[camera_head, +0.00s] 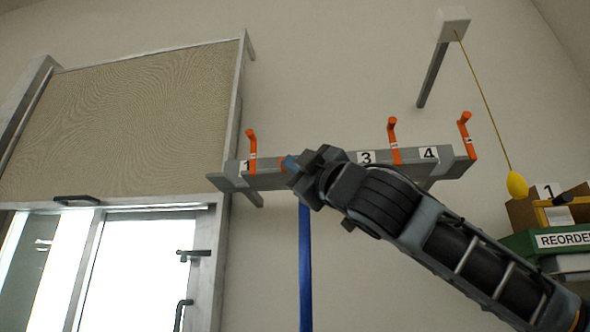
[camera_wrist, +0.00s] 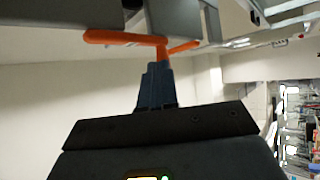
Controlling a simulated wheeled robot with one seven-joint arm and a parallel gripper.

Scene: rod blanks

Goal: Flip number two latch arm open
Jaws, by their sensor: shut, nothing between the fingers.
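A grey rack beam (camera_head: 225,182) on the wall carries orange latch arms and number labels. Latch arms one (camera_head: 251,150), three (camera_head: 393,140) and four (camera_head: 465,135) stand upright. My gripper (camera_head: 290,164) is at position two and hides its label. Only a bit of the number two latch arm (camera_head: 283,160) shows there, lower than the others. In the wrist view an orange latch arm (camera_wrist: 120,38) runs sideways just beyond my shut fingers (camera_wrist: 157,72). The fingertips seem to meet its bend; actual contact is unclear. A blue rod (camera_head: 305,265) hangs below position two.
A cabinet or door frame with a woven panel (camera_head: 120,120) stands left. A yellow bulb (camera_head: 517,184) hangs on a cord from a wall bracket (camera_head: 452,24) at the right.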

